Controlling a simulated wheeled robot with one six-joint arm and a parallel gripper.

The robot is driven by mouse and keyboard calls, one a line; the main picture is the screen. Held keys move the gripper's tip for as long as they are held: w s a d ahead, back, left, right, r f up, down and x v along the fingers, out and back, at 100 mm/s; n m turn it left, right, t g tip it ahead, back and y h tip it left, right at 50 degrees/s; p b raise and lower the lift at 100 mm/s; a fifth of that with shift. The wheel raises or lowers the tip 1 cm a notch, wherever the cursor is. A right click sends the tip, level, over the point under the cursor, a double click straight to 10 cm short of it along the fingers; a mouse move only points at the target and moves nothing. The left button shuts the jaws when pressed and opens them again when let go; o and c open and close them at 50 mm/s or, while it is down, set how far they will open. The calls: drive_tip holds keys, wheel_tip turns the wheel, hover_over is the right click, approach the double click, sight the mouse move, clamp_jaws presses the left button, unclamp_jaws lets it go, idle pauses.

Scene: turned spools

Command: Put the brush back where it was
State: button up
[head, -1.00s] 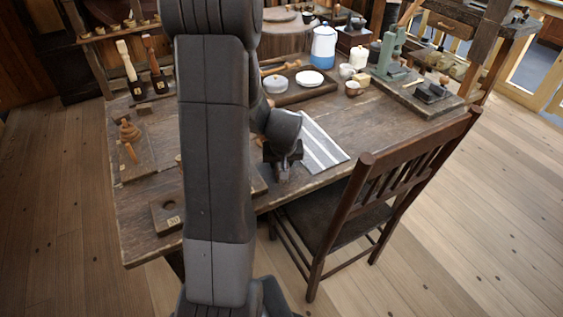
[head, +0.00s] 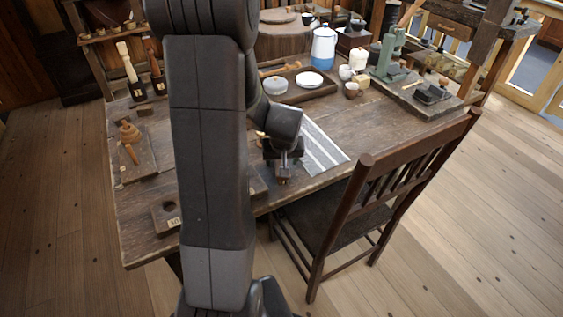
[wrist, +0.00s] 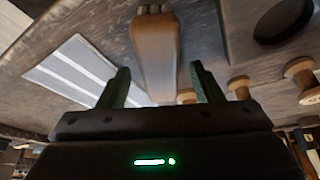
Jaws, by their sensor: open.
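In the wrist view a tan wooden piece, which looks like the brush (wrist: 155,50), has a row of small pale tufts at its far end. Its near part lies between the two greenish fingers of my gripper (wrist: 161,86). The fingers are apart, with a gap visible on each side of the wood. In the head view my gripper (head: 283,172) is low over the table's front edge, left of the striped cloth (head: 322,150). The brush is not clearly visible there. I cannot tell whether it touches the table.
Several wooden spools (wrist: 238,86) stand near the right finger in the wrist view. A block with a round hole (head: 167,213) sits at the table's front left. A chair (head: 350,205) stands at the front right. A tray (head: 318,92) with dishes lies farther back.

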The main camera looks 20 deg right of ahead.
drive_tip(key=v, duration=0.9)
drive_tip(key=shift+r+p, duration=0.2)
drive_tip(key=shift+p, duration=0.1)
drive_tip(key=shift+f, duration=0.1)
drive_tip(key=b+x, duration=0.1)
drive_tip(key=x, duration=1.1)
drive_tip(key=shift+f+b, duration=0.35)
drive_tip(key=shift+b, duration=0.05)
drive_tip(key=shift+r+p, duration=0.55)
drive_tip(key=shift+r, duration=1.35)
drive_tip(key=shift+s, duration=0.1)
drive_tip(key=shift+f, duration=0.1)
